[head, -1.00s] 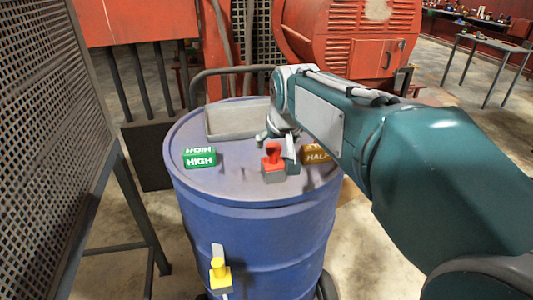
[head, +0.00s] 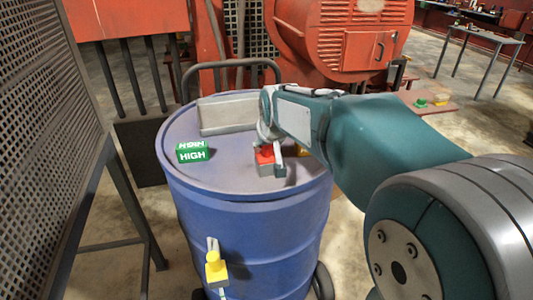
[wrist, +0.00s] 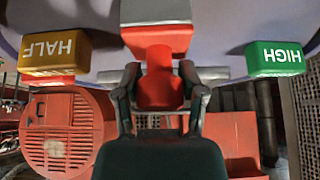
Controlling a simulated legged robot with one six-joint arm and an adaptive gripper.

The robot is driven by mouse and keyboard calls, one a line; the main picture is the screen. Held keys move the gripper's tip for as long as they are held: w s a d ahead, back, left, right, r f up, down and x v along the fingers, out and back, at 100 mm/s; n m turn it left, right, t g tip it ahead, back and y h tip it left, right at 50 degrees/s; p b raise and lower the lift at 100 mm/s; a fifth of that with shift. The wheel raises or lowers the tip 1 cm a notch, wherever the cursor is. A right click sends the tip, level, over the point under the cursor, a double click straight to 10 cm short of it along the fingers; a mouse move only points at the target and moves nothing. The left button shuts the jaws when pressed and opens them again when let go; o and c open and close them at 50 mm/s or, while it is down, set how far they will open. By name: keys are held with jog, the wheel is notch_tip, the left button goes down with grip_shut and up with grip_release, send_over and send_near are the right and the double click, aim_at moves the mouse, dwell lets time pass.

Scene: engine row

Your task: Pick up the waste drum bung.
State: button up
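The bung, a grey block with a red handle (head: 265,156), sits on the blue drum's lid (head: 225,180), near its front right. In the wrist view the red handle (wrist: 160,92) stands between my two fingers, with the grey block (wrist: 156,12) beyond it. My gripper (head: 268,145) is at the handle, one finger showing on its right side in the head view. In the wrist view my gripper (wrist: 160,75) has its fingers apart, one on each side of the handle, very close to it. I cannot tell whether they touch it.
A green HIGH block (head: 192,151) stands left on the lid. A yellow HALF block (wrist: 55,52) stands on the other side, mostly hidden by my arm in the head view. A grey tray (head: 228,116) lies behind. A mesh panel (head: 45,130) stands left of the drum.

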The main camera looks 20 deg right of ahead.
grip_shut()
